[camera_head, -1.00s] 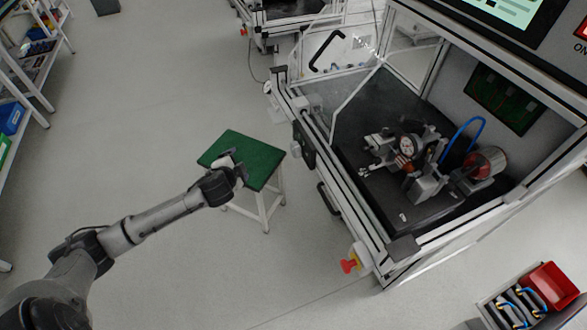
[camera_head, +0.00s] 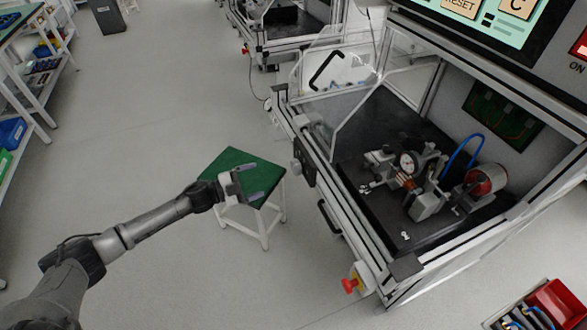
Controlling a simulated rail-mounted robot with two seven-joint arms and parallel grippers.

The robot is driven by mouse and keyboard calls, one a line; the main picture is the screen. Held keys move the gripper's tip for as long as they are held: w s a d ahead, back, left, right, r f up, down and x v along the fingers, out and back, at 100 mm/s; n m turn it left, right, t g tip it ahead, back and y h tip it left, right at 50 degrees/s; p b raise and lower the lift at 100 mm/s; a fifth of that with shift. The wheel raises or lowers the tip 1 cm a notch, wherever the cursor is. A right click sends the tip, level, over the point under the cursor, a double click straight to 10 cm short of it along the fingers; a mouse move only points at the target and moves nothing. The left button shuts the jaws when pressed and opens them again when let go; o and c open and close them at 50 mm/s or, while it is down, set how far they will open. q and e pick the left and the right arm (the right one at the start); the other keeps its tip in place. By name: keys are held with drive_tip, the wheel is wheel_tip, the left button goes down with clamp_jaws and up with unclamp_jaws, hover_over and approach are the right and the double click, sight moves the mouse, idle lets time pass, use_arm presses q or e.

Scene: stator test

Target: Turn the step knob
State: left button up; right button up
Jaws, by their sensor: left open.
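My left gripper (camera_head: 253,182) is open and empty, above the green-topped stool as seen in the head view, with its fingers pointing right toward the test station. A black switch box (camera_head: 308,172) is on the station's front frame, with a small grey round knob (camera_head: 297,168) on its left side. This may be the step knob; its marking is too small to read. The gripper is left of it and apart from it. A red knob on a yellow plate (camera_head: 350,285) sits lower on the same frame. My right gripper is not in view.
The stool (camera_head: 230,163) stands on open floor left of the station. Inside the station are a dial gauge (camera_head: 408,163) and a fixture on a dark bed (camera_head: 372,128). A red bin (camera_head: 556,300) is at lower right. Shelves (camera_head: 35,100) stand far left.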

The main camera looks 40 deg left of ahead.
sight(293, 169)
use_arm(q)
drive_tip(key=b+x, duration=0.2)
drive_tip(key=x, duration=0.9)
drive_tip(key=shift+w, duration=0.3)
drive_tip(key=shift+x, duration=0.9)
drive_tip(key=shift+s, duration=0.1)
drive_tip(key=shift+c, duration=0.4)
drive_tip(key=c, duration=0.8)
drive_tip(key=shift+c, duration=0.2)
